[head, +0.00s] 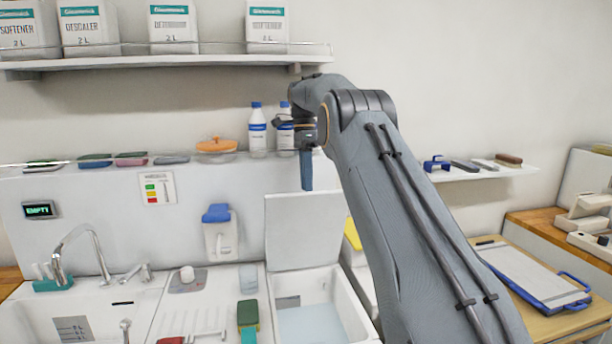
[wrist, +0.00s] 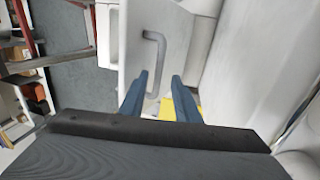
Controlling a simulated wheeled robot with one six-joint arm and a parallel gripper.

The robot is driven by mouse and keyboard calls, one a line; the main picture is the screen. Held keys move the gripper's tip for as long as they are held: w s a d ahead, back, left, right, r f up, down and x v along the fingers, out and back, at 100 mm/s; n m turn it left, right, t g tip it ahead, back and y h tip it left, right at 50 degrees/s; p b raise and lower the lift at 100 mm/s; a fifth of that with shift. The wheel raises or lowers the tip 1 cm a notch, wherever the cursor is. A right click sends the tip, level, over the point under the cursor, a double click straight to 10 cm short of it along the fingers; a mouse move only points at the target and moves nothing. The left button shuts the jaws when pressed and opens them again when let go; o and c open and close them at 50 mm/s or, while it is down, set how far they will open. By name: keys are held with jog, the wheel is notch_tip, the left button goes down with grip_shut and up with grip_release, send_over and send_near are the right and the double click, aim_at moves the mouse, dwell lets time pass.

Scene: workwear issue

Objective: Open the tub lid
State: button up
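The white tub lid (head: 305,230) stands raised, near upright, at the back of its tub in the head view. The tub (head: 352,305) is open below it, with a pale blue inside. In the wrist view the lid (wrist: 178,42) shows a grey bar handle (wrist: 160,60). My gripper (wrist: 160,75) has its two blue fingers apart, with a gap between them. The handle's lower end shows between the fingers in the picture; I see no finger closed on it. In the head view my gripper (head: 307,185) points down just above the lid's top edge.
A sink with a tap (head: 75,250) is at the left. A blue-topped dispenser (head: 219,232) hangs on the panel left of the lid. Bottles (head: 257,130) stand on the ledge behind my gripper. A wooden table with a blue-handled clipboard (head: 530,280) is at the right.

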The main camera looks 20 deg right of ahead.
jog(key=shift+b+v, duration=0.3)
jog(key=shift+v, duration=1.8)
jog(key=shift+s+d, duration=0.1)
